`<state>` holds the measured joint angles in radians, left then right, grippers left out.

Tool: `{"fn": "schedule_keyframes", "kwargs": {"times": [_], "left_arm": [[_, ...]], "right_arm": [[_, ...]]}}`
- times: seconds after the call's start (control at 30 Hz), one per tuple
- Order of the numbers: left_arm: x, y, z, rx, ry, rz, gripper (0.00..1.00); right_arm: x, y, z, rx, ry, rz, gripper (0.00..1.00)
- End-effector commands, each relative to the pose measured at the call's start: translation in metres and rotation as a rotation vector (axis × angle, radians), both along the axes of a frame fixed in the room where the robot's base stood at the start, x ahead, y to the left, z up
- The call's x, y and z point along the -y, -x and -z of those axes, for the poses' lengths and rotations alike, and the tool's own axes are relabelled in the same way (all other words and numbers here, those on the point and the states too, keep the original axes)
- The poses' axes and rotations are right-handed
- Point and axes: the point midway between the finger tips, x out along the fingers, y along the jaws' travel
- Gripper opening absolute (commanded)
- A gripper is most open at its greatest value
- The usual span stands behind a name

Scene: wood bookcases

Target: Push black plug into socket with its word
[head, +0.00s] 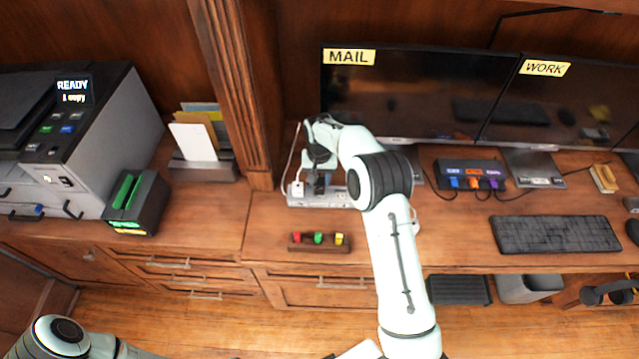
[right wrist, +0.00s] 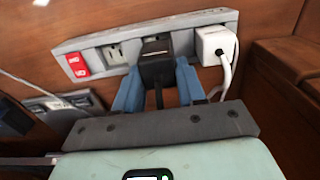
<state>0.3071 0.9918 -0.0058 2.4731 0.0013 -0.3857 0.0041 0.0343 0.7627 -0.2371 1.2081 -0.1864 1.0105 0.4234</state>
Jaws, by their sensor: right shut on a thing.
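The black plug (right wrist: 156,66) is between the blue fingers of my right gripper (right wrist: 158,80), its cord trailing toward the wrist camera. It is at the face of the grey power strip (right wrist: 91,41), over a socket place between an empty socket (right wrist: 115,53) and a white plug (right wrist: 214,45). I cannot tell how deep it sits. Any word by the sockets is too small to read. In the head view the right gripper (head: 319,182) reaches down to the power strip (head: 335,199), beside the white plug (head: 297,188). My left gripper is out of frame.
A red switch (right wrist: 77,65) is at the strip's left end. In the head view a small block with coloured pieces (head: 318,243) lies in front of the strip. A dark hub (head: 470,174), monitors (head: 415,95) and a keyboard (head: 555,234) are to the right.

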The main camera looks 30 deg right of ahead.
Motion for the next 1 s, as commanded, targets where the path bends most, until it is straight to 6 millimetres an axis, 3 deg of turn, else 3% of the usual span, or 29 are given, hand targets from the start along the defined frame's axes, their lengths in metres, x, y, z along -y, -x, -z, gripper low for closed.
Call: {"fn": "schedule_keyframes", "kwargs": {"times": [0.13,0.53,0.57,0.63,1.0], "left_arm": [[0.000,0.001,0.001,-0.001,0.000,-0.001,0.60],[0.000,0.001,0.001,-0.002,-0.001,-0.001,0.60],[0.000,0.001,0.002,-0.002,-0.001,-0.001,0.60],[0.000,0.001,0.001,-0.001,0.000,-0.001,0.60],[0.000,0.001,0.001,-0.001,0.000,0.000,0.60]], "right_arm": [[0.000,0.001,0.024,-0.002,0.000,0.000,0.10],[0.000,0.000,0.030,-0.001,-0.001,0.000,0.10],[0.000,0.000,0.030,-0.001,-0.001,0.000,0.43],[0.000,0.000,0.030,0.000,0.000,0.000,0.65],[0.000,0.000,0.024,0.002,0.000,0.000,0.65]]}}
